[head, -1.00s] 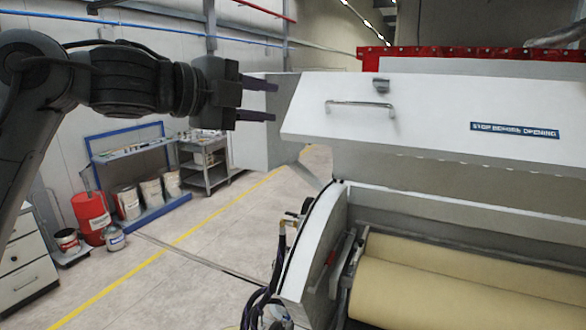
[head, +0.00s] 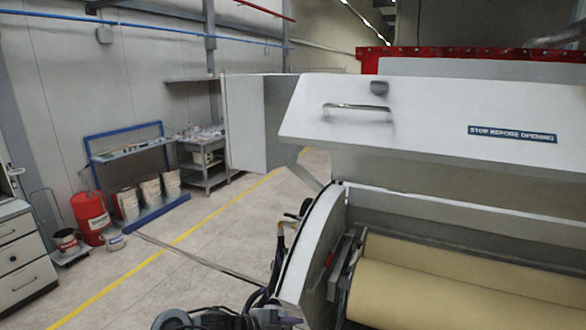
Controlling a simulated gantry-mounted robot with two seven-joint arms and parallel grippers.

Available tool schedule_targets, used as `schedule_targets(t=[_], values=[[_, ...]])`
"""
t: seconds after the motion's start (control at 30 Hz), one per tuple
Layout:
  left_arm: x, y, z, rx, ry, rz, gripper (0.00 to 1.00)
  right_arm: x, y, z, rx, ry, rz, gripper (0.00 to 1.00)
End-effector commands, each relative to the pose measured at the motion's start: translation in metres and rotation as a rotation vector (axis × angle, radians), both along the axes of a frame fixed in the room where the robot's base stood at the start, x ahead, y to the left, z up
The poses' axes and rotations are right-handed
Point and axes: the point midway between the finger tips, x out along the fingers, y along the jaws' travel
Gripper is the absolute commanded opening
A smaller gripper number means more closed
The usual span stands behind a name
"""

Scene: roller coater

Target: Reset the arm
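My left arm lies low at the bottom edge of the head view, mostly cut off by the frame. The end of my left gripper (head: 288,321) just shows there, in front of the machine's left side; its fingers are too cut off to tell open from shut. I see nothing held in the visible part. The roller coater's white cover (head: 430,115) stands raised, with a metal handle (head: 358,107) and a blue label (head: 512,134). The handle is clear of any gripper. Below the cover, the cream rollers (head: 440,300) are exposed. My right gripper is out of view.
Dark hoses (head: 275,262) hang along the machine's curved left side panel (head: 318,245), close to my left arm. A red drum (head: 90,217), pails and a blue rack (head: 127,150) stand by the wall. The floor left of the machine is open.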

Motion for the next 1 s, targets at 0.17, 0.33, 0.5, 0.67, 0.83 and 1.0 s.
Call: schedule_targets(t=[0.17,0.33,0.5,0.67,0.83,1.0], values=[[-0.061,-0.012,-0.099,-0.048,0.14,0.075,0.38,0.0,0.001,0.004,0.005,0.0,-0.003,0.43],[-0.123,-0.012,-0.167,-0.073,0.258,0.199,0.38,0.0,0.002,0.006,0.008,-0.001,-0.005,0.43],[-0.187,0.003,-0.215,-0.073,0.38,0.376,0.38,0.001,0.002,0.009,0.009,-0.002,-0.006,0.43],[-0.247,0.036,-0.24,-0.046,0.5,0.595,0.38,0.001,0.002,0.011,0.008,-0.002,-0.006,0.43],[-0.3,0.084,-0.243,-0.001,0.619,0.846,0.38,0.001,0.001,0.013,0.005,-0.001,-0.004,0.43],[-0.338,0.142,-0.218,0.037,0.72,1.12,0.38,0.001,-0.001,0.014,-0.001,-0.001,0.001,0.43]])
